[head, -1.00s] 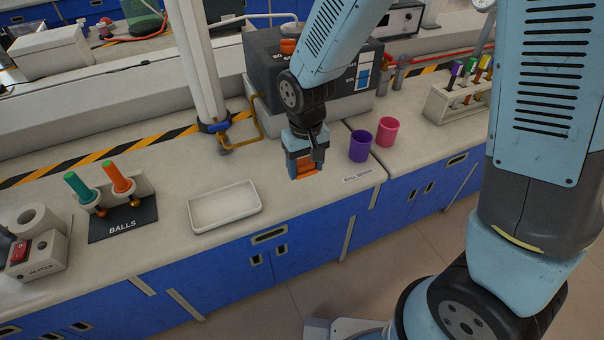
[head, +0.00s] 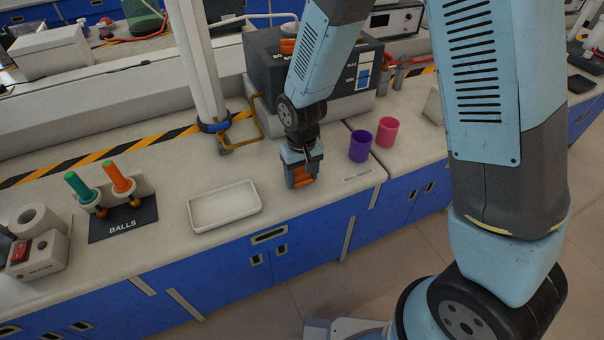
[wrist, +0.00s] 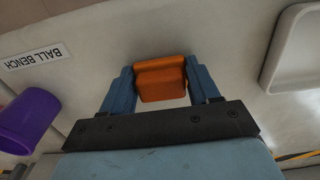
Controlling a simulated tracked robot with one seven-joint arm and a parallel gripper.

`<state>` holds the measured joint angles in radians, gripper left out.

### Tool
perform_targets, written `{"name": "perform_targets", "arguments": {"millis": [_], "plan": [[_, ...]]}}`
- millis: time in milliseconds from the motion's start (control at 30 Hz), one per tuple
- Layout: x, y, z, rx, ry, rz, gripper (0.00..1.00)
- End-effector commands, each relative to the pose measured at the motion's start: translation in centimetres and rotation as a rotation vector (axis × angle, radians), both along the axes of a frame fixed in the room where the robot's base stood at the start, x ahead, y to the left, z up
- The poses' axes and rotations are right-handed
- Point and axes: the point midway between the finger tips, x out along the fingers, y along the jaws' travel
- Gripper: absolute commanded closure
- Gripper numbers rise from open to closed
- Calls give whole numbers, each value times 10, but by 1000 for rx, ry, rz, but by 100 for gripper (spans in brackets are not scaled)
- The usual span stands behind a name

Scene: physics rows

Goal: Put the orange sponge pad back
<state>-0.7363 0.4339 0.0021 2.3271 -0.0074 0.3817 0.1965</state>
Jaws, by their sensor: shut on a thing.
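My gripper (head: 300,179) is shut on the orange sponge pad (head: 302,173), near the front edge of the bench, to the right of the white tray. In the wrist view the orange pad (wrist: 161,79) sits between the two blue fingers of my gripper (wrist: 160,85). The bench top shows beyond the pad. I cannot tell whether the pad touches the bench.
The white tray (head: 224,205) is empty. A purple cup (head: 360,146) and a pink cup (head: 387,132) stand to the right, behind the "BALL BENCH" label (head: 358,175). A dark machine (head: 318,68) stands behind my gripper. A "BALLS" holder (head: 122,222) is at left.

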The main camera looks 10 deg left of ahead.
Motion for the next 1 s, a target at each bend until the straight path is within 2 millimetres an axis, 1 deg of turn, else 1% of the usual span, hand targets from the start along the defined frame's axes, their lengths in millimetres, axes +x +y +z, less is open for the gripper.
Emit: {"name": "perform_targets", "arguments": {"millis": [167, 200, 433, 467, 767, 867, 1000], "plan": [[0, 0, -2, -1, 1, 0, 64], [0, 0, -2, 0, 0, 0, 38], [0, 0, -2, 0, 0, 0, 15], [0, 0, -2, 0, 0, 0, 14], [0, 0, 1, 0, 0, 1, 14], [0, 1, 8, 2, -2, 1, 14], [0, 1, 27, 3, -3, 1, 14]]}}
